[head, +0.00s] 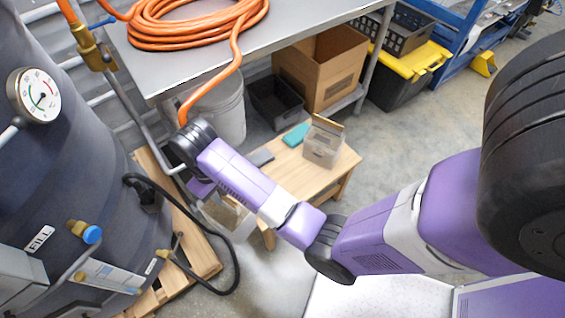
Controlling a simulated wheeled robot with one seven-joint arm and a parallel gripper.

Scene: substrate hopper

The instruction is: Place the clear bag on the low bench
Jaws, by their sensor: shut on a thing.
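The low bench (342,165) is a small light-wood bench in the middle of the view, partly behind my arm. My gripper (205,194) points down left of the bench, beside the dark tank. Its fingertips are mostly hidden by my own arm. It is shut on a clear bag (230,217), a see-through, boxy thing with brownish contents, partly hidden behind my forearm. The held bag hangs left of the bench's near left leg, apart from the bench top. Another clear, boxy container (322,146) with a brown upper edge stands on the bench's right part.
On the bench also lie a teal item (296,135) and a dark grey flat item (260,158). A grey table (190,58) with an orange hose overhangs behind. The dark tank (85,165), a black cable and a pallet (200,255) crowd the left. Floor right of the bench is clear.

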